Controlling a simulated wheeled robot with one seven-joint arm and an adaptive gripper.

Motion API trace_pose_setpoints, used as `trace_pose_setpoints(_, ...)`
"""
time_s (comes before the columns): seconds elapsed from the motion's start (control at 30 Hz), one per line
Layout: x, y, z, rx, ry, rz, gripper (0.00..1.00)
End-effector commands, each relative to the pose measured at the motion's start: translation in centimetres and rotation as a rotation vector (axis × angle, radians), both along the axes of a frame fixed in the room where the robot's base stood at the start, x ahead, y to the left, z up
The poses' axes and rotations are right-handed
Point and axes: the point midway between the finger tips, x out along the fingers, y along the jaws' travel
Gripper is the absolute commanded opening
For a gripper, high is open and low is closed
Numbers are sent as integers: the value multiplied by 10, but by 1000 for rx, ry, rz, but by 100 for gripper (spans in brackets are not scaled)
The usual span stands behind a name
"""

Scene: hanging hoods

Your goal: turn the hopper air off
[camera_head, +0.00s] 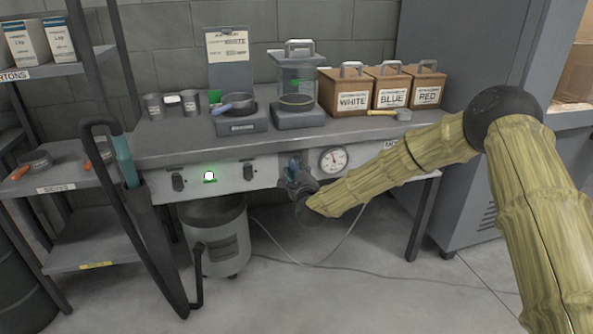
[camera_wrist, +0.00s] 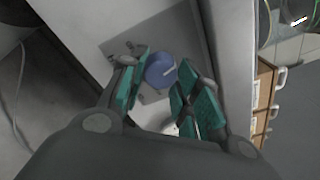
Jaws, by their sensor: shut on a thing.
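A blue round knob (camera_wrist: 155,71) with a pale mark sits on a grey plate (camera_wrist: 120,45) in the wrist view. The teal finger pads of my gripper (camera_wrist: 161,78) are on both sides of it, shut on the knob. In the head view my gripper (camera_head: 297,182) is at the front panel (camera_head: 262,172) of the bench, just left of the round gauge (camera_head: 333,160). It covers most of the knob, with a bit of blue showing. The plate's lettering is too small to read, and I cannot tell the knob's setting for sure.
The panel also has a lit green indicator (camera_head: 209,176) between two dark switches (camera_head: 178,181) (camera_head: 247,172). A grey bin (camera_head: 215,240) stands below. Pans, a clear hopper (camera_head: 298,75) and boxes labelled WHITE (camera_head: 352,101), BLUE (camera_head: 391,97) and RED (camera_head: 428,95) stand on the bench.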

Motion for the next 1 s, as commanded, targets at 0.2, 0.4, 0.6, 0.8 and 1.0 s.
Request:
trace_pose_setpoints(0.2,0,0,0,-31,-8,0,8)
trace_pose_setpoints(0.4,0,0,0,-128,-35,0,8)
trace_pose_setpoints(0.6,0,0,0,-289,-77,2,8)
trace_pose_setpoints(0.8,0,0,1,-472,-126,1,8)
trace_pose_setpoints(1.0,0,0,1,-656,-176,2,8)
